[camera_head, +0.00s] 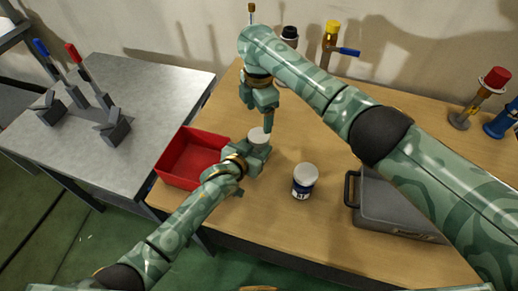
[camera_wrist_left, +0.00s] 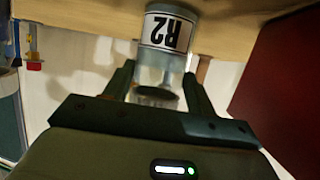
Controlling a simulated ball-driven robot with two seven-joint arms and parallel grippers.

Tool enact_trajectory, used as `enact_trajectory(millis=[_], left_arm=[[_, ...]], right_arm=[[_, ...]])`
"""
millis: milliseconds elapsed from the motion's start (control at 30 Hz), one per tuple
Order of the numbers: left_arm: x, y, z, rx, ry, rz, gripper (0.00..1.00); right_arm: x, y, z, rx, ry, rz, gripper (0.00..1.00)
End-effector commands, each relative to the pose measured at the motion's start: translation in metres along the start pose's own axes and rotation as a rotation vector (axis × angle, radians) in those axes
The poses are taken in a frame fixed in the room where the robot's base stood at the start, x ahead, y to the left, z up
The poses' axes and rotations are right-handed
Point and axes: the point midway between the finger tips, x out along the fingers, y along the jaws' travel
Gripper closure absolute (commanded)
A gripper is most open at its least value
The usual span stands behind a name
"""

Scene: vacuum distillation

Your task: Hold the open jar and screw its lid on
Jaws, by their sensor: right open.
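A small jar (camera_head: 259,135) with a pale top stands between the fingers of my left gripper (camera_head: 258,148), beside the red bin. In the left wrist view the jar (camera_wrist_left: 166,50) shows upside down with an "R2" label, clear glass and something dark inside. The left fingers (camera_wrist_left: 160,80) lie against both its sides. Whether the pale top is a lid or the open rim is unclear. My right gripper (camera_head: 262,115) points down just above the jar, open, with nothing visible in it. A second labelled jar (camera_head: 303,184) with a white lid stands to the right.
A red bin (camera_head: 192,158) stands left of the jar at the table edge. A grey crate (camera_head: 395,210) is at the right, partly behind my right arm. Bottles and stands line the back of the wooden table (camera_head: 270,215). A grey table (camera_head: 130,75) stands at the left.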

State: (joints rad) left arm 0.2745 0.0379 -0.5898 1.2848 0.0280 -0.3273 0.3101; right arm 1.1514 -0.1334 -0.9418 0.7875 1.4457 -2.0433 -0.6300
Motion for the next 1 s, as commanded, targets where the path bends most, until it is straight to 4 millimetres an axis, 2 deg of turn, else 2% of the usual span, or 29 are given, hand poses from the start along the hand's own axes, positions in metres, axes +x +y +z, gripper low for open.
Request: enact_trajectory(millis=[33, 100, 133, 167, 267, 367, 700, 833, 1000], left_arm=[[-0.0001, -0.0001, 0.0001, 0.0, 0.0, 0.0, 0.68], [-0.0001, -0.0001, 0.0002, 0.0, 0.0, 0.0, 0.85], [-0.0001, -0.0001, 0.0002, 0.0, 0.0, 0.0, 0.96], [-0.0002, -0.0001, 0.0002, 0.0, 0.0, 0.0, 1.0], [-0.0002, -0.0001, 0.0002, 0.0, 0.0, 0.0, 1.0], [-0.0002, -0.0002, 0.0002, 0.0, 0.0, 0.0, 1.0], [-0.0002, -0.0002, 0.0003, 0.0, -0.001, 0.0, 1.0], [-0.0002, -0.0003, 0.0003, 0.0, -0.001, 0.0, 1.0], [-0.0002, -0.0003, 0.0004, 0.0, -0.001, 0.0, 1.0]], right_arm=[[0.0, 0.0, -0.0001, 0.0, 0.0, 0.0, 0.24], [0.0, 0.0, -0.0001, 0.0, 0.0, 0.0, 0.24], [0.0, 0.0, -0.0001, -0.001, 0.0, 0.0, 0.32], [0.0, 0.0, -0.0001, -0.004, 0.0, 0.0, 0.33], [-0.0001, 0.0, -0.0001, -0.056, 0.0, 0.0, 0.33], [-0.0003, 0.0, -0.0001, -0.205, 0.0, 0.0, 0.33], [-0.0014, 0.0, -0.0002, -1.107, 0.0, 0.0, 0.33], [-0.0018, 0.0, -0.0002, -1.368, 0.0, 0.0, 0.33], [-0.002, 0.0, -0.0002, -1.544, 0.0, 0.0, 0.33]])
